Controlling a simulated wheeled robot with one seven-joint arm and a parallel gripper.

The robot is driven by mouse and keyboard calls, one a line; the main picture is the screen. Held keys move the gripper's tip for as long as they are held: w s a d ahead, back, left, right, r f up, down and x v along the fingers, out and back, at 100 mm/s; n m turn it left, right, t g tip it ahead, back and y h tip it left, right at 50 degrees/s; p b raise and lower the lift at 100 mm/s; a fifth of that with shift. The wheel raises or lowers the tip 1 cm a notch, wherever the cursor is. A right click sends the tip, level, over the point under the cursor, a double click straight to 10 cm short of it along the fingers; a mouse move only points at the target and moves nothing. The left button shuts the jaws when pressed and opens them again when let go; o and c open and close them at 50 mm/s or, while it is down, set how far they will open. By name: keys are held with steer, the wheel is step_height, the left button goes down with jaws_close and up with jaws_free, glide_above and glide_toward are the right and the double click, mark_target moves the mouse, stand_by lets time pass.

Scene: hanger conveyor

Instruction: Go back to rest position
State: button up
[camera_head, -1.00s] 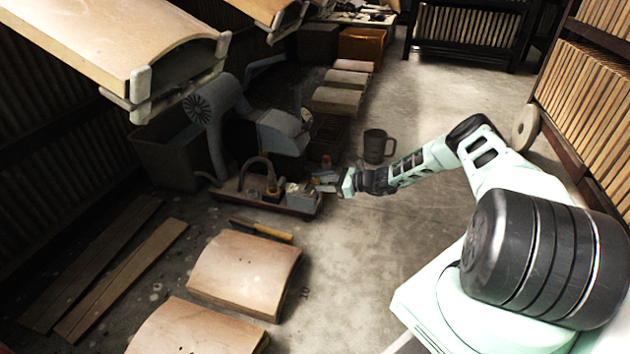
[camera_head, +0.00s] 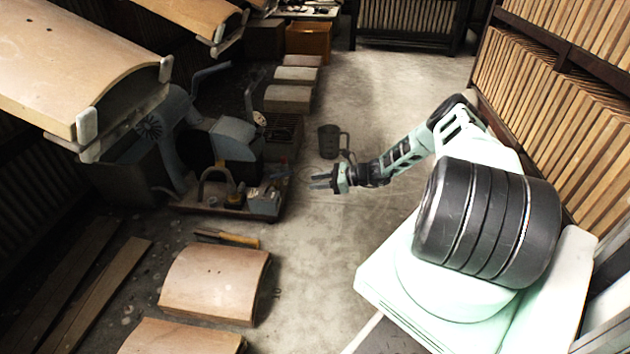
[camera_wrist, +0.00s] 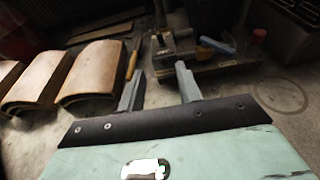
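My gripper (camera_head: 322,182) is at the end of my pale green arm, near the middle of the head view. Its two fingers are apart with nothing between them. In the wrist view my gripper (camera_wrist: 157,80) shows both grey fingers spread, with a low tool tray (camera_wrist: 205,67) beyond them. The same tool tray (camera_head: 222,210) lies left of my gripper in the head view, and a gap of floor shows between them.
Curved wooden panels (camera_head: 214,283) lie on the floor at lower left. More panels hang on a rack (camera_head: 90,125) at upper left. A dark mug-shaped container (camera_head: 329,141) stands behind my gripper. Wooden shelving (camera_head: 540,110) lines the right. The central floor is clear.

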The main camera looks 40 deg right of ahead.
steer(key=w+a+r+n+g+y+p, duration=0.1)
steer(key=w+a+r+n+g, duration=0.1)
steer(key=a+r+n+g, duration=0.45)
steer(key=w+a+r+n+g+y+p, duration=0.15)
steer(key=a+r+n, duration=0.25)
steer(key=a+r, duration=0.6)
steer(key=s+a+r+n+g+h, duration=0.25)
steer(key=s+a+r+n, duration=0.2)
steer(key=a, duration=0.55)
steer(key=s+a+r+n+g+h, duration=0.1)
steer(key=s+a+r+n+g, duration=0.3)
steer(key=a, duration=0.5)
steer(key=s+a+r+n+h+p, duration=0.2)
steer(key=s+a+r+n+h, duration=0.2)
steer(key=s+a+r+n, duration=0.7)
steer(key=s+d+r+n+t+h+p, duration=0.1)
steer(key=s+r+n+t+h, duration=0.15)
steer(key=s, duration=0.65)
steer(key=s+d+r+n+t+h, duration=0.1)
steer(key=s+r+n, duration=0.25)
steer(key=s, duration=0.55)
step_height(320, 180, up, 37)
steer(key=w+p, duration=0.1)
steer(key=p, duration=3.6)
steer(key=shift+g+p, duration=0.3)
steer(key=shift+p, duration=0.1)
